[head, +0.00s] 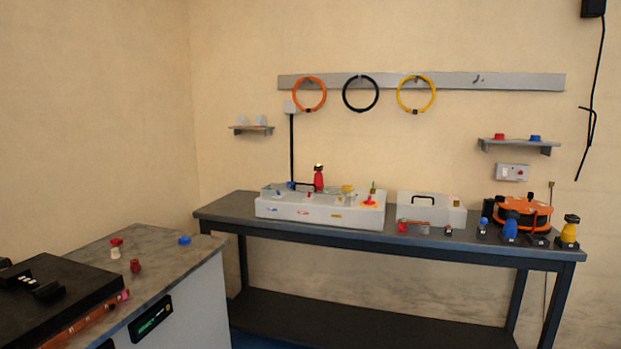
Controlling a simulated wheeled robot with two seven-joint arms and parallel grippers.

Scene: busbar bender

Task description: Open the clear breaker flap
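A small pale wall box (513,172) with a dark left part and a reddish spot is fixed to the wall below the right shelf. It may be the breaker, but it is too small to make out a clear flap or whether one is open or shut. Neither of my grippers is in view.
A long dark workbench (410,238) stands along the back wall. It carries a grey-white unit (320,209), a handled box (432,208) and an orange reel (522,212). A marble-topped counter (175,262) with a black machine (50,300) is at the near left. A small shelf (519,146) hangs above the wall box.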

